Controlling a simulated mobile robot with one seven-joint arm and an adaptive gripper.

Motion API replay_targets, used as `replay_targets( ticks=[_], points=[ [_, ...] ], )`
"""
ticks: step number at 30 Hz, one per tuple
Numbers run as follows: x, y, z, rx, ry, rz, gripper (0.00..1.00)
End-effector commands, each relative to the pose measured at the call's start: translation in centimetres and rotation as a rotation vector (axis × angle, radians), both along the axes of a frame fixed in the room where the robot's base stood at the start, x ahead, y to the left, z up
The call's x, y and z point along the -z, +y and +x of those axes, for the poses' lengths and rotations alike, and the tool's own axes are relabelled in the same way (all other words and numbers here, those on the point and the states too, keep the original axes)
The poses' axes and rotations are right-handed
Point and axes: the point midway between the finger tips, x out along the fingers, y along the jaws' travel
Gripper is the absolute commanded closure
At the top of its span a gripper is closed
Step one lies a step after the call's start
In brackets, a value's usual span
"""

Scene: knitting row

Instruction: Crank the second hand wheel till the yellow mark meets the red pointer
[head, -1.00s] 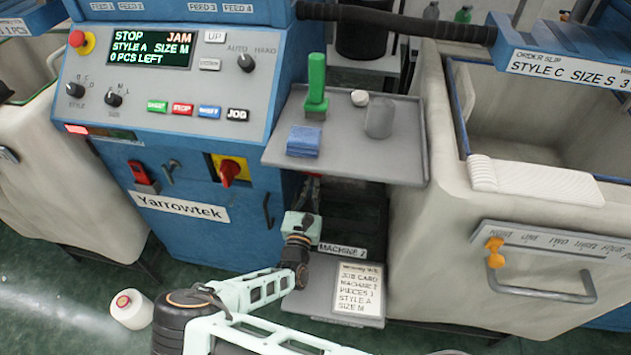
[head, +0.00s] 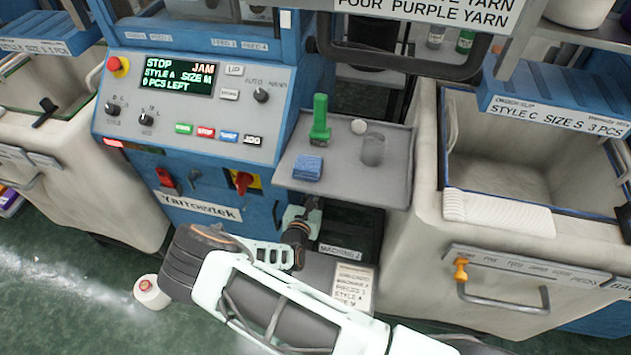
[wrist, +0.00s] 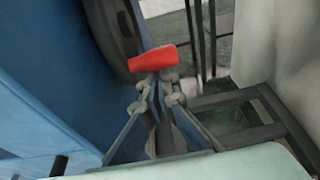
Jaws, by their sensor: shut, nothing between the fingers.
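In the wrist view a dark round wheel rim (wrist: 112,38) stands against the blue machine side, seen nearly edge-on. A red bar-like piece (wrist: 153,58) projects beside the rim; I cannot tell whether it is the wheel's handle or the pointer. My gripper (wrist: 161,93) is shut and empty, its fingertips just below the red piece in the picture; whether they touch it is unclear. No yellow mark shows on the visible rim. In the head view my arm reaches under the grey tray, and the wheel and fingertips are hidden there.
The blue machine (head: 215,150) shows STOP and JAM on its screen (head: 180,75). A pale bin (head: 425,230) closes the gap on the right.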

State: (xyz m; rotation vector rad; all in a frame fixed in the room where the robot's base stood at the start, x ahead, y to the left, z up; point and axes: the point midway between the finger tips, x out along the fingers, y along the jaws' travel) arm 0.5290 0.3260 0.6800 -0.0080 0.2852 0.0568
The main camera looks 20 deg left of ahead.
Motion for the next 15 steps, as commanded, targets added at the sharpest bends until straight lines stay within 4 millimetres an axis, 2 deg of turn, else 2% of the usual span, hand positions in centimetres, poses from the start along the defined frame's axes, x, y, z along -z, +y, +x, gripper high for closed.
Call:
replay_targets(
  ticks=[1, 8, 15],
  points=[
    [-1.4, -0.1, 0.1, 0.003, 0.020, 0.002, 1.00],
    [-2.1, -0.1, -0.2, 0.004, 0.122, -0.004, 1.00],
    [-2.5, -0.1, -0.5, 0.001, 0.123, -0.006, 1.00]
  ],
)
